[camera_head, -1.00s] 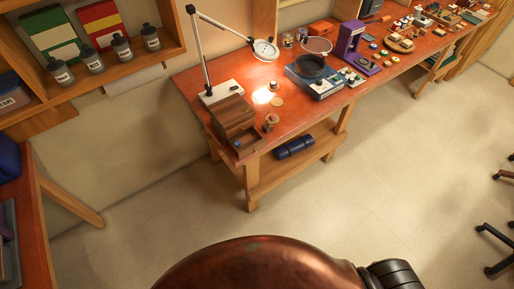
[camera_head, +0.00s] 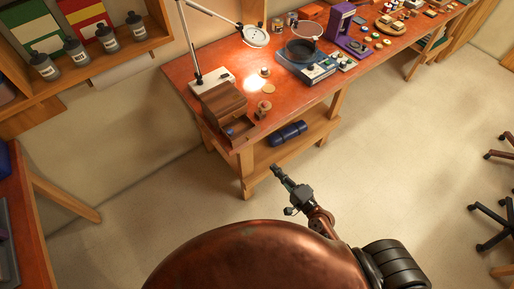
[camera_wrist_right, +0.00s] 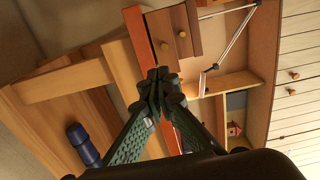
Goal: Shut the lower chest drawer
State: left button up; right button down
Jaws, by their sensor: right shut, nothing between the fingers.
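The small wooden chest (camera_head: 222,102) stands on the left end of the orange-topped workbench. Its lower drawer (camera_head: 238,128) sticks out toward the bench's front edge, and something small and dark shows inside it. In the right wrist view the chest appears turned sideways, with the lower drawer's front (camera_wrist_right: 160,35) and a round yellow knob on each drawer. My right gripper (camera_head: 276,169) is shut and empty, over the floor in front of the bench and apart from the drawer. Its closed fingertips (camera_wrist_right: 158,80) show below the chest in the wrist view. My left gripper is out of view.
A small wooden object (camera_head: 263,110) stands right beside the chest, near a round disc (camera_head: 268,88). A lamp (camera_head: 255,36) with a jointed arm rises behind. A blue cylinder (camera_head: 287,133) lies on the bench's lower shelf. The floor in front is clear, with chair legs at far right.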

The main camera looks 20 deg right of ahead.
jog(key=p, duration=0.2)
send_near(249, 140)
jog(key=p+x, duration=0.1)
jog(key=x, duration=0.4)
jog(key=shift+w+f, duration=0.15)
jog(key=shift+w, duration=0.05)
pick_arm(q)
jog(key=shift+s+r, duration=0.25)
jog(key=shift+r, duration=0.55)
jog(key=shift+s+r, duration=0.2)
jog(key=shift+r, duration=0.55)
pick_arm(e)
jog(key=shift+x, duration=0.8)
jog(key=shift+d, duration=0.1)
